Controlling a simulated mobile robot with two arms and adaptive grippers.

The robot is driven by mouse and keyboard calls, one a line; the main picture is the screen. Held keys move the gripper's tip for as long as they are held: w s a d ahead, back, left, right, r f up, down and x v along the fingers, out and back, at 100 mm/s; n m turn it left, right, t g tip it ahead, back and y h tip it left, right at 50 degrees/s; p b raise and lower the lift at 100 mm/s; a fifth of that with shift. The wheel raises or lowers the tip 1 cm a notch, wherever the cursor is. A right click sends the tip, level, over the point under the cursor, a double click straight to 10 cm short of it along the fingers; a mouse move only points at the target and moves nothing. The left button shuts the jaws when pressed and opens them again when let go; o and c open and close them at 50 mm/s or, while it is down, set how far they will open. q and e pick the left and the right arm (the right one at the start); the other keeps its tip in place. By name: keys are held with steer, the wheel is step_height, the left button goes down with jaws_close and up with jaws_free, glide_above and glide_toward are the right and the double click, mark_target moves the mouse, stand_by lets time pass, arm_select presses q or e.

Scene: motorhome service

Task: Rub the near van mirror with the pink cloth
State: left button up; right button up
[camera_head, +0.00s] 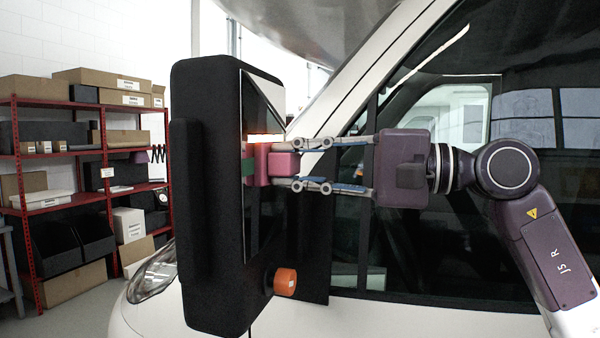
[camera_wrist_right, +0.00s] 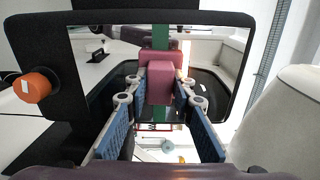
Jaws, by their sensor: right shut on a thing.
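The near van mirror stands in a big black housing (camera_head: 207,200); its glass (camera_head: 262,205) faces my right arm. In the right wrist view the glass (camera_wrist_right: 100,75) fills most of the frame's width. My right gripper (camera_head: 297,163) is shut on the pink cloth (camera_head: 284,163), which looks like a folded block. The cloth (camera_wrist_right: 160,82) is at the glass, around mid-height in the head view; contact looks likely, but its far face is hidden. A green strip (camera_wrist_right: 161,38) shows behind the cloth; I cannot tell whether it is a reflection. My left gripper is not in view.
An orange round knob (camera_head: 285,282) sticks out low beside the mirror. The van's dark side window (camera_head: 450,240) lies behind my right arm. A red shelf rack (camera_head: 103,150) with cardboard boxes (camera_head: 105,77) stands at the left, beyond a strip of open floor.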

steer(key=shift+s+a, duration=0.1)
steer(key=shift+s, duration=0.2)
steer(key=shift+w+r+p, duration=0.15)
steer(key=shift+r+p, duration=0.45)
steer(key=shift+r, duration=0.25)
steer(key=shift+w+d+p, duration=0.3)
steer(key=shift+w+p, duration=0.3)
steer(key=shift+w, duration=0.3)
steer(key=w+p, duration=0.1)
steer(key=w, duration=0.1)
steer(key=w+d+p, duration=0.1)
steer(key=w, duration=0.2)
steer(key=shift+d+f, duration=0.1)
steer(key=shift+d, duration=0.05)
steer(key=shift+s, duration=0.1)
steer(key=b+v, duration=0.1)
steer(key=v, duration=0.5)
